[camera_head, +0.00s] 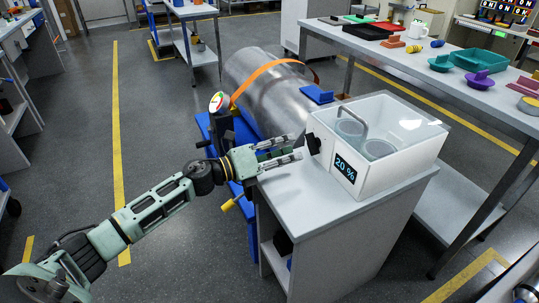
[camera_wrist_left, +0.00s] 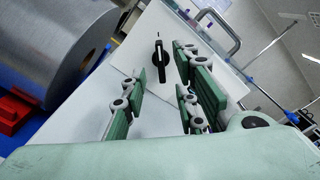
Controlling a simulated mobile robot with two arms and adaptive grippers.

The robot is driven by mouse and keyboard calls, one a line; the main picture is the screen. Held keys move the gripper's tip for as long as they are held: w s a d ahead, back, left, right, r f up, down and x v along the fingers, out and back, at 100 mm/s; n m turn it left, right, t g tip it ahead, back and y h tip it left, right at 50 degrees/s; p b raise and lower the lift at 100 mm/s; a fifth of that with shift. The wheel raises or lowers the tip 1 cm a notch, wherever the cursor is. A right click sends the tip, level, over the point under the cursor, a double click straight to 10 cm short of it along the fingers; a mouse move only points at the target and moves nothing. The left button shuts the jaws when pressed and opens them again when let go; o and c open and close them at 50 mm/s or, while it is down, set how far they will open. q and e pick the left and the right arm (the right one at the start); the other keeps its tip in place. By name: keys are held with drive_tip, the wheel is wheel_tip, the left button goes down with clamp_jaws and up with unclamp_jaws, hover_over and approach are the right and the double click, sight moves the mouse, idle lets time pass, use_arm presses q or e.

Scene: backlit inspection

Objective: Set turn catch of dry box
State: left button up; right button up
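The dry box (camera_head: 398,171) is a white box with a clear lid, a handle and a "20 %" display. It stands on a light grey cabinet. Its turn catch (camera_wrist_left: 160,61) is a black knob with a pale line on the white side face, the line running roughly up and down in the wrist view. The catch also shows small and dark in the head view (camera_head: 313,144). My left gripper (camera_head: 292,147) is open in front of that face. In the wrist view its green fingers (camera_wrist_left: 158,88) stand apart on either side of the catch, apparently not touching it. My right gripper is not seen.
A large metal cylinder (camera_head: 268,90) with an orange strap lies on a blue stand behind my left gripper. A grey workbench (camera_head: 440,75) with trays and coloured parts stands at the right. The cabinet top (camera_head: 290,190) is bare in front of the box.

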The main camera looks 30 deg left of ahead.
use_arm(q)
drive_tip(key=v, duration=0.6)
drive_tip(key=shift+s, duration=0.15)
idle(0.3)
